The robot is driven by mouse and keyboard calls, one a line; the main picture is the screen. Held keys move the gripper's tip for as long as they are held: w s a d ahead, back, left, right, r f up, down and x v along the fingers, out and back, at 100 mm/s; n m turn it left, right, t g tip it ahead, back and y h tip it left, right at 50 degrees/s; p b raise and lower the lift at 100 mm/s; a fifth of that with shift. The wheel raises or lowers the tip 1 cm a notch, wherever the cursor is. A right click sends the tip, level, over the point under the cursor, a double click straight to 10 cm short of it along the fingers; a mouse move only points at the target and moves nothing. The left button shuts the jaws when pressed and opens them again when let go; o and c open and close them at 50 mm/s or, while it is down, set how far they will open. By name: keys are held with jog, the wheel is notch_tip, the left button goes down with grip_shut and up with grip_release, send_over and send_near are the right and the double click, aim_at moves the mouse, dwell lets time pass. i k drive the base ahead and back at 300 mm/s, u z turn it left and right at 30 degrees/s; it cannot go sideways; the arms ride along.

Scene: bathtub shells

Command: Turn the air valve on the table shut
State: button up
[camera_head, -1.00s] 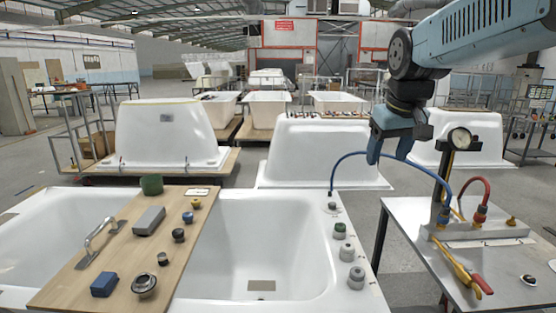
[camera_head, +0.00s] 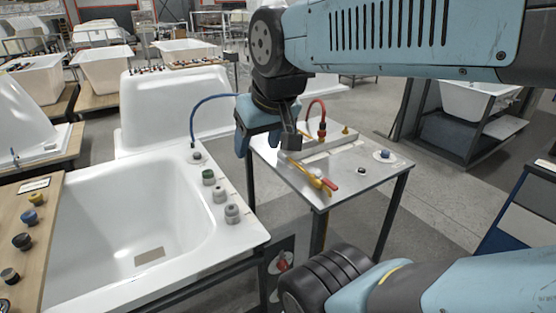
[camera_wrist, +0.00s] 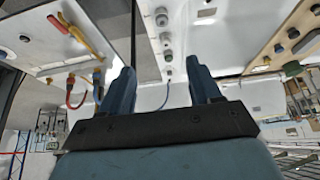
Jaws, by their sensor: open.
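A metal-topped table (camera_head: 349,184) stands right of the near bathtub. On it are a pale manifold block (camera_head: 308,142) with a red hose (camera_head: 316,106), a small brass fitting (camera_head: 345,130) and a yellow piece with a red end (camera_head: 318,180). I cannot tell for sure which part is the air valve or how it is turned. The yellow piece also shows in the wrist view (camera_wrist: 82,38). My gripper (camera_head: 265,146) is open and empty, above the table's left edge in the picture, and hides part of the manifold. Its two fingers are apart in the wrist view (camera_wrist: 160,68).
A blue knob (camera_head: 384,154) and a black knob (camera_head: 361,171) sit on the table's right part. A blue hose (camera_head: 205,99) arches from the bathtub rim (camera_head: 232,238), which carries several grey knobs.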

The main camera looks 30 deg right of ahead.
aim_at(334, 186)
jog(key=z, duration=1)
jog(key=k, duration=1.4)
jog(key=u, duration=0.4)
jog(key=i, duration=1.05)
jog(key=z, duration=0.05)
